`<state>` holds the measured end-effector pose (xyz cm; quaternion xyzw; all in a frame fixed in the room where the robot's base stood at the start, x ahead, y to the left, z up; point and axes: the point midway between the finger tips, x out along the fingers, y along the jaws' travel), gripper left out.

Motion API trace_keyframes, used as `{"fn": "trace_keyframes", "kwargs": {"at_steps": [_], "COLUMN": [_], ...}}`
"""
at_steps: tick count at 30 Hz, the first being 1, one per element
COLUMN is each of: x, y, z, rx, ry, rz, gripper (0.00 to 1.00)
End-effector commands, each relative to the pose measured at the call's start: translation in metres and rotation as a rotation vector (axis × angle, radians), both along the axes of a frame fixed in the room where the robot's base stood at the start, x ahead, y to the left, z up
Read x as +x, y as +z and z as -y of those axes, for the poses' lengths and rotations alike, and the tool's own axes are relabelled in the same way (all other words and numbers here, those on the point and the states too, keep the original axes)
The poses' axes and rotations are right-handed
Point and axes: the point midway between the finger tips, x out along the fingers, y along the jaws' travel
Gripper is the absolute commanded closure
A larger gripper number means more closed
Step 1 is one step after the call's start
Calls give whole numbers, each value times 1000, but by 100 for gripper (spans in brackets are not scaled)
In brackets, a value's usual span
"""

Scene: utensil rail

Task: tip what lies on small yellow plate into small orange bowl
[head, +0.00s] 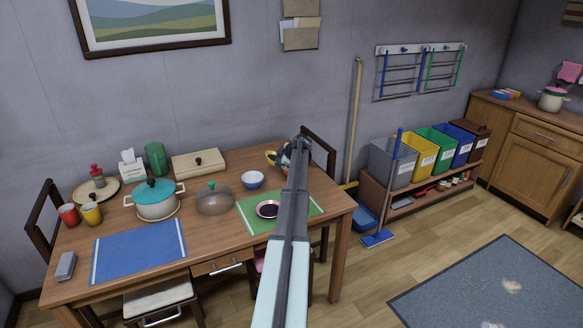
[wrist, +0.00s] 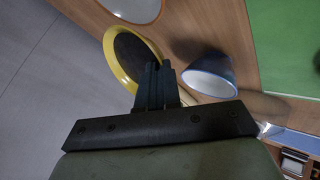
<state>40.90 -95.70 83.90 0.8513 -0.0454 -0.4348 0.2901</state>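The small yellow plate (wrist: 109,58) shows in the wrist view as a yellow rim around a dark middle. It also shows in the head view (head: 271,157) beside my gripper, near the table's back edge, and looks tilted. My gripper (wrist: 157,72) has its fingers close together at the plate's near rim and appears shut on it. I cannot tell whether the dark middle is loose contents or the plate's own surface. I cannot make out an orange bowl in either view; my arm hides part of the table in the head view.
A blue-and-white bowl (head: 252,180) stands left of my arm and close to my gripper in the wrist view (wrist: 210,76). A pink-rimmed dish (head: 267,209) sits on the green mat (head: 248,219). A clear-lidded pan (head: 214,199) and a turquoise-lidded pot (head: 155,202) stand farther left.

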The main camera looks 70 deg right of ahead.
Motion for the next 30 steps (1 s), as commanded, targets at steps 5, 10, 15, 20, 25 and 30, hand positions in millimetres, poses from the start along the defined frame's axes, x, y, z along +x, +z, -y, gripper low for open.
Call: {"fn": "trace_keyframes", "kwargs": {"at_steps": [5, 10, 15, 20, 25, 30], "x": [-7, -12, -18, -23, -29, -34], "y": [2, 4, 6, 8, 9, 11], "z": [5, 8, 11, 14, 18, 21], "rx": [27, 51, 80, 108, 136, 202], "ry": [-1, -1, -2, -1, -2, -1], "rz": [44, 87, 135, 182, 230, 340], "gripper": [100, 100, 100, 100, 100, 100]}}
